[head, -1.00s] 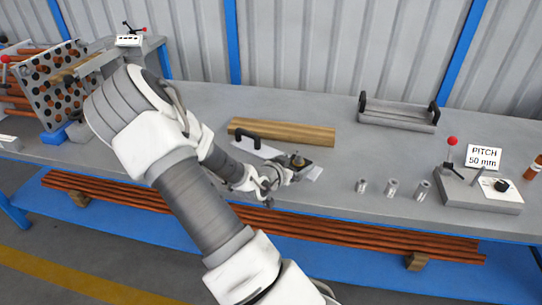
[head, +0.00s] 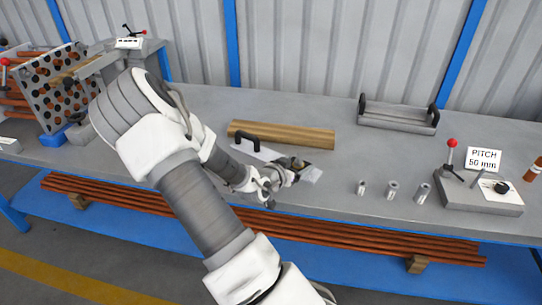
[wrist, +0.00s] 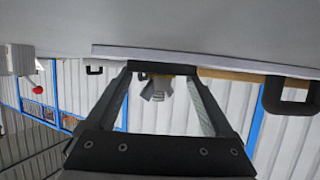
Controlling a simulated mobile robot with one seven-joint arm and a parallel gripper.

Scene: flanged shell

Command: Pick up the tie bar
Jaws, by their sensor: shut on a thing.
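The tie bar, which I take to be the flat pale bar (head: 268,153) with a black arched handle (head: 246,137) at its left, lies along the bench. My gripper (head: 290,175) is low over its right part. In the wrist view, where the bench is at the top, the pale bar (wrist: 240,62) runs past my fingertips (wrist: 160,72), and its black handle (wrist: 290,95) is at the right. My gripper is shut on a dark part that spans between the fingertips. The exact contact is hidden in the head view. I see no clear gap under the bar.
A wooden block (head: 290,134) lies just behind the bar. Several metal sleeves (head: 391,190) and a lever box (head: 480,196) stand at the right. A perforated plate (head: 60,85) is at the left.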

